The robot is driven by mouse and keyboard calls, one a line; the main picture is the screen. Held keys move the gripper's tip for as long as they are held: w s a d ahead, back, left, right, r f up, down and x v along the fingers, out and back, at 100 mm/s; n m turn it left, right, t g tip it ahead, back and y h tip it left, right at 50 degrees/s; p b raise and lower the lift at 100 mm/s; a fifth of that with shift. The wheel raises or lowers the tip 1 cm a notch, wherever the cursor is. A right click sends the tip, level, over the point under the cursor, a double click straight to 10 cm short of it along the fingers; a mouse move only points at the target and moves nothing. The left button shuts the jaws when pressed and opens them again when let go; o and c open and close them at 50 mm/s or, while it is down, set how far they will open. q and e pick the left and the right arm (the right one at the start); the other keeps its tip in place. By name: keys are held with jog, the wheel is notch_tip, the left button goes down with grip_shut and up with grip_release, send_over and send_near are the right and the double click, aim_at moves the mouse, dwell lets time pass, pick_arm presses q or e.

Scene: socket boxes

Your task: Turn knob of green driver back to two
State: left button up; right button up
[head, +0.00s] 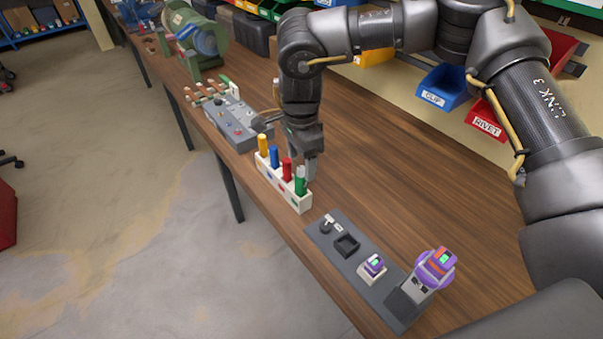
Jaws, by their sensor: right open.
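The green driver (300,186) stands upright at the near right end of a white rack (298,204). It has a pale top, partly hidden by my gripper; any number on its knob is too small to read. My right gripper (309,172) points down and is open, with its fingers right at the top of the green driver. I cannot tell whether they touch it. My left gripper is not in view.
Red (287,168), blue (274,157) and yellow (262,145) drivers share the rack. A grey panel (340,262) with a purple-topped device (435,268) is nearer. A grey control box (232,124) lies beyond. Open table (400,180) is to the right.

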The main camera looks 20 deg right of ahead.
jog(key=shift+f, duration=0.95)
